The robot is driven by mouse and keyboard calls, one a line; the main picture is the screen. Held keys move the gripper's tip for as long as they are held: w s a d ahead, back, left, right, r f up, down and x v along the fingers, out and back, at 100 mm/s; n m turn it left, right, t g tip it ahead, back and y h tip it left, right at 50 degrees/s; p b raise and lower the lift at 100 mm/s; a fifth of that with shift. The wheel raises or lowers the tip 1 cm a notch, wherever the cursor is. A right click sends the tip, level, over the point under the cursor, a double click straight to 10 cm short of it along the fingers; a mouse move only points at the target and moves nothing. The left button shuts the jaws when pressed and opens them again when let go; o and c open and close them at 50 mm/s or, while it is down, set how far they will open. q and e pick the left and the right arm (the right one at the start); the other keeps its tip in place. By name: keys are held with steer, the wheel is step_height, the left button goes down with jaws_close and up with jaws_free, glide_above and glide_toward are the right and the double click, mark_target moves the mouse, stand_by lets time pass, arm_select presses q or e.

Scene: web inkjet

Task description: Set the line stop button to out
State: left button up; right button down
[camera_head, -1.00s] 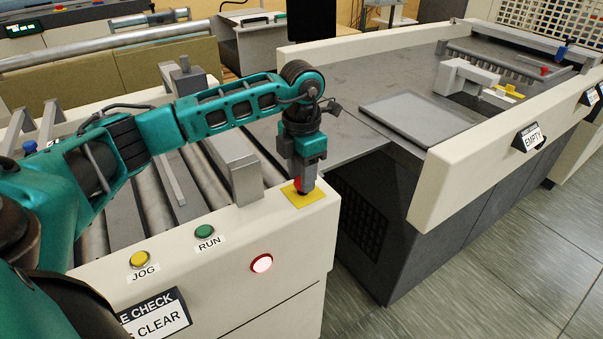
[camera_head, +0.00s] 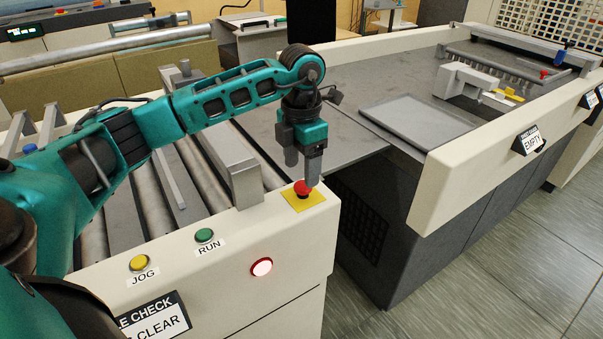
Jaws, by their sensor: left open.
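The line stop button is a red mushroom cap (camera_head: 302,187) on a yellow square plate (camera_head: 316,203), at the right end of the cream front panel (camera_head: 215,285). Its cap shows above the plate; I cannot tell from its height whether it is in or out. My left gripper (camera_head: 302,166) points down just above the button, with its two grey fingers apart and nothing between them. One fingertip overlaps the cap's upper edge in the picture, so contact is unclear. My right gripper is not in view.
A green RUN button (camera_head: 204,235), a yellow JOG button (camera_head: 139,262) and a lit red-rimmed lamp (camera_head: 262,267) are on the same panel. A grey metal block (camera_head: 246,184) stands just left of the stop button. A grey-topped machine (camera_head: 385,72) lies to the right.

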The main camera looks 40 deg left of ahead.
mark_target(302, 185)
arm_select(q)
step_height(302, 185, up, 10)
stand_by(0.3)
steer(key=shift+d+f, duration=0.1)
stand_by(0.3)
